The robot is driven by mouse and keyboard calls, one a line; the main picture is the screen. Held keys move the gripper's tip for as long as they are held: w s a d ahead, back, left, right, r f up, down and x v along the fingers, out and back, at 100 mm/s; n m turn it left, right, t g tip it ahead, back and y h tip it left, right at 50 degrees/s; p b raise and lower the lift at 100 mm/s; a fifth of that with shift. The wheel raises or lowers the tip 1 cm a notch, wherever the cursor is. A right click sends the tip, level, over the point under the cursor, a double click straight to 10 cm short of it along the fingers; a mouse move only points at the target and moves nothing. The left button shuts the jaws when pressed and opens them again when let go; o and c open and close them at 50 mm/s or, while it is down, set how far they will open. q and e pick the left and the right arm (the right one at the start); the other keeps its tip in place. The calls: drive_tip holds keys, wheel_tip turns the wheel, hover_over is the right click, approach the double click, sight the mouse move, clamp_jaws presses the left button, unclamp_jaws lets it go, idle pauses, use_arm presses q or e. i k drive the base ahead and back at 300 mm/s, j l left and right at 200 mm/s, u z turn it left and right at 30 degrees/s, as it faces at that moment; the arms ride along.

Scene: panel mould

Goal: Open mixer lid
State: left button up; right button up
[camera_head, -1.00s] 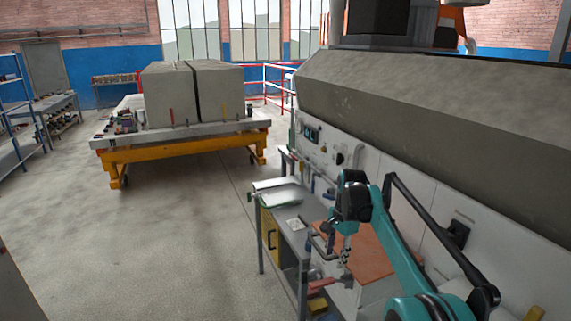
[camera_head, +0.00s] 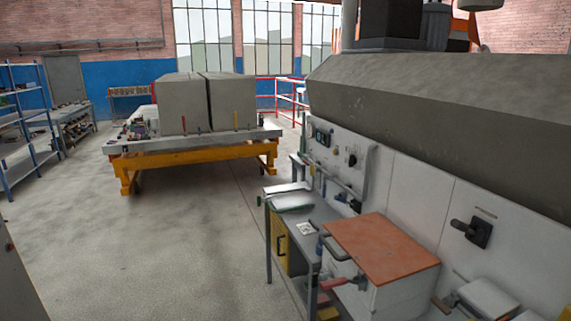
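A white box with a flat orange lid (camera_head: 382,248) stands at the lower right, beside the grey workbench. The lid lies flat and closed on the box (camera_head: 405,293). A grey handle (camera_head: 338,248) shows at its left edge. No label marks it as the mixer, so I cannot tell for certain that it is. Neither of my grippers is in view.
A grey workbench (camera_head: 312,214) with papers and tools stands left of the box. A white wall panel with a black latch (camera_head: 472,232) and a large grey hood (camera_head: 440,130) line the right. A yellow-framed table (camera_head: 195,158) carries grey blocks.

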sight(384, 255)
drive_tip(key=i+z, duration=0.35)
drive_tip(key=i+j+z, duration=0.15)
drive_tip(key=z, duration=0.2)
drive_tip(key=i+j+z, duration=0.35)
drive_tip(key=k+l, duration=0.1)
drive_tip(key=l, duration=0.05)
